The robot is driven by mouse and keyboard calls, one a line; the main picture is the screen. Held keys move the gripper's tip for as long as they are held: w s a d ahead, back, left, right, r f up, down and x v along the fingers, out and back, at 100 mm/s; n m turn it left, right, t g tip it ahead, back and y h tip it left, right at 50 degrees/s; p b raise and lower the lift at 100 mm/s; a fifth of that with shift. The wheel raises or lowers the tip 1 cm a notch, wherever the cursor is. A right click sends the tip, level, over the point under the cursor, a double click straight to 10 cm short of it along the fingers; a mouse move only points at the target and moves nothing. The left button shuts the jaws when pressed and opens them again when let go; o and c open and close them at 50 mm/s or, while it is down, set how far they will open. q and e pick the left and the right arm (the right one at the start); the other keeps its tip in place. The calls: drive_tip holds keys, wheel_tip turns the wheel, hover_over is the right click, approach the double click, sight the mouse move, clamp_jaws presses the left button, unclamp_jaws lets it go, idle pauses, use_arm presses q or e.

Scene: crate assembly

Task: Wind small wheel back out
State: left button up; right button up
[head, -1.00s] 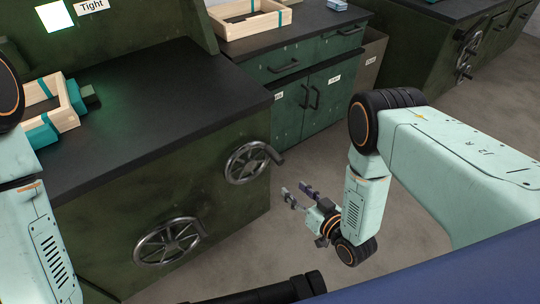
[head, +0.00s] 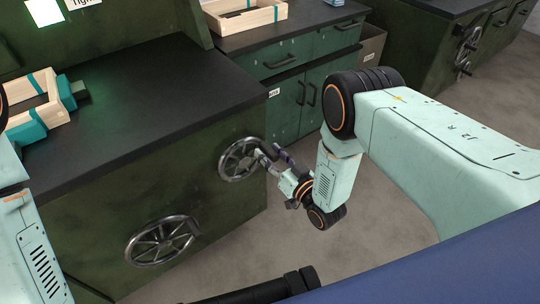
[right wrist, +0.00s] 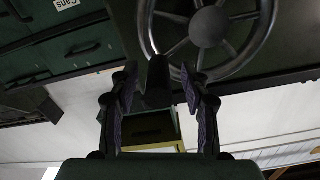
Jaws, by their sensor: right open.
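The small wheel (head: 239,160) is a grey spoked handwheel on the right part of the green bench's front. It also shows at the top of the right wrist view (right wrist: 209,27). My right gripper (head: 266,154) is at the wheel's right side, by its crank handle. In the right wrist view, the open fingers (right wrist: 160,88) stand on either side of the dark handle (right wrist: 158,80), with gaps at both sides. A larger wheel (head: 162,240) sits lower left on the same front. My left gripper is out of view.
A wooden crate (head: 45,115) sits between teal clamp blocks on the dark benchtop (head: 150,100). Another crate (head: 262,14) stands on the green cabinet behind. A lit panel (head: 45,12) is at upper left. The floor right of the bench is clear.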

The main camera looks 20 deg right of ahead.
drive_tip(key=shift+w, duration=0.25)
clamp_jaws()
idle(0.3)
